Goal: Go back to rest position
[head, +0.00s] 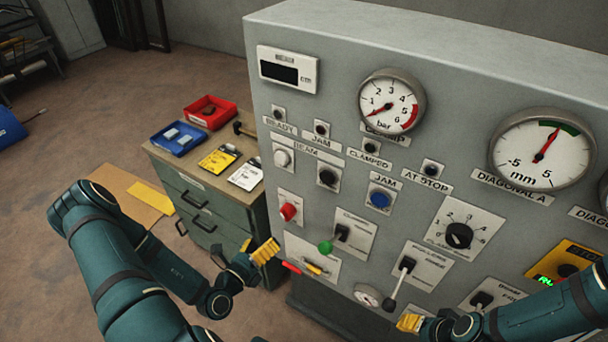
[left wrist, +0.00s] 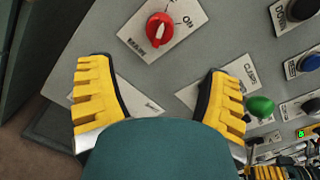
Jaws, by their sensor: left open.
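My left gripper (head: 258,250) is open and empty in front of the lower left of the grey control panel (head: 335,55). In the left wrist view its yellow fingers (left wrist: 158,82) stand wide apart below the red main switch (left wrist: 160,29), with no object between them. The same red switch (head: 288,212) shows in the head view, above the gripper. My right gripper (head: 410,322) is at the bottom of the head view, near the lower lever (head: 398,283). Its fingers are partly hidden, and whether it touches the lever is unclear.
The panel carries a green-knobbed lever (head: 326,247), a blue button (head: 380,199), a rotary selector (head: 459,235) and dial gauges (head: 391,102). A drawer cabinet (head: 205,205) with a red tray (head: 209,112) and a blue tray (head: 178,138) stands left of it. Floor farther left is mostly clear.

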